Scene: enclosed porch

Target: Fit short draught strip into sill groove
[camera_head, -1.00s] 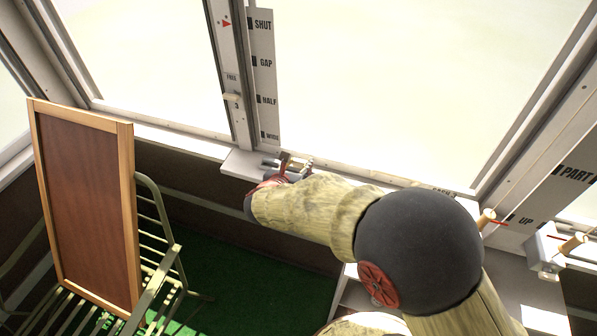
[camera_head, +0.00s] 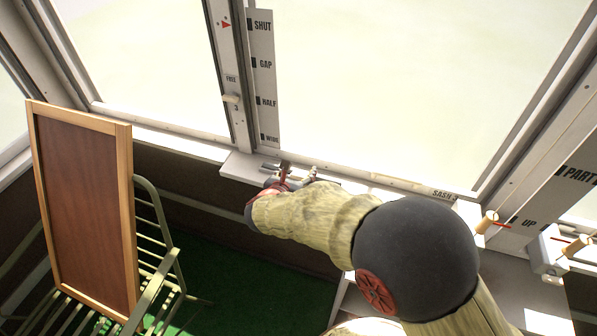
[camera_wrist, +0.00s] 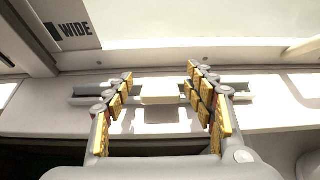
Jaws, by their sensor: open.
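My gripper (camera_wrist: 159,73) is open over the pale window sill (camera_wrist: 35,118), one finger on each side of a short cream block (camera_wrist: 162,94). The block shows a gap to both fingers, with a shadow below it on the sill. Grey rail-like pieces show to the left (camera_wrist: 92,91) and right (camera_wrist: 236,89) of the block. I cannot tell whether the block is joined to them, or which part is the draught strip and which the groove. In the head view my gripper (camera_head: 299,173) is at the sill's ledge (camera_head: 238,167), and my forearm hides much there.
The window frame with a marked scale plate (camera_head: 262,80) rises behind the ledge. A peg (camera_head: 487,220) and a box with another peg (camera_head: 548,252) are at the right. A framed board (camera_head: 85,210) leans on a green metal chair (camera_head: 155,255) at the left.

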